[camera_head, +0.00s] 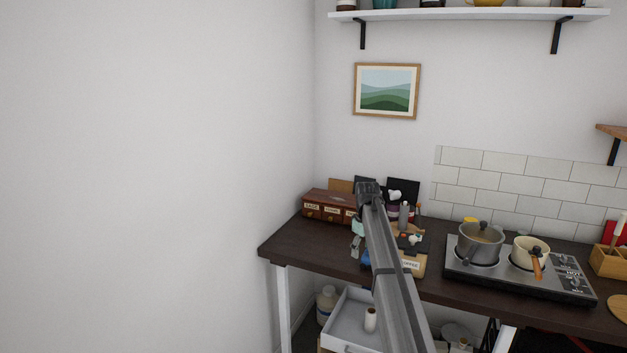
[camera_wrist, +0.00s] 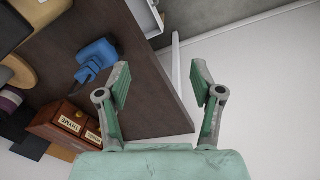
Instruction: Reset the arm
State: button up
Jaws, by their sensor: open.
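My gripper (camera_wrist: 160,67) shows in the wrist view with its two green-padded fingers spread wide and nothing between them. Beyond its fingers are the dark table edge and the pale floor. In the head view my gripper (camera_head: 357,246) is small, hanging below the far end of my raised arm, in front of the table's back-left part. My arm hides part of the table clutter behind it. Whether the gripper touches anything there is too small to tell.
The dark table (camera_head: 303,246) carries a wooden drawer box (camera_head: 322,206), a blue object (camera_wrist: 96,57), and a hob (camera_head: 518,283) with a grey pot (camera_head: 480,243) and a cream pot (camera_head: 528,258). A white drawer unit (camera_head: 345,325) stands underneath. A wall shelf (camera_head: 470,14) is above. A plain wall is at left.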

jog(key=s+f+m+g, duration=0.1)
jog(key=s+f+m, duration=0.2)
jog(key=s+f, duration=1.35)
jog(key=s+f+m+g, duration=0.1)
jog(key=s+f+m, duration=0.3)
jog(key=s+f, duration=1.2)
jog(key=s+f+g, duration=0.2)
jog(key=s+f, duration=0.3)
jog(key=s, duration=0.9)
jog(key=s+f+m+g, duration=0.1)
jog(key=s+f, duration=0.5)
jog(key=s, duration=0.7)
jog(key=s+f+g, duration=0.2)
jog(key=s+f, duration=0.3)
jog(key=s, duration=0.9)
jog(key=shift+s+f+m+g, duration=0.25)
jog(key=shift+s+m+g, duration=0.05)
jog(key=shift+g, duration=0.1)
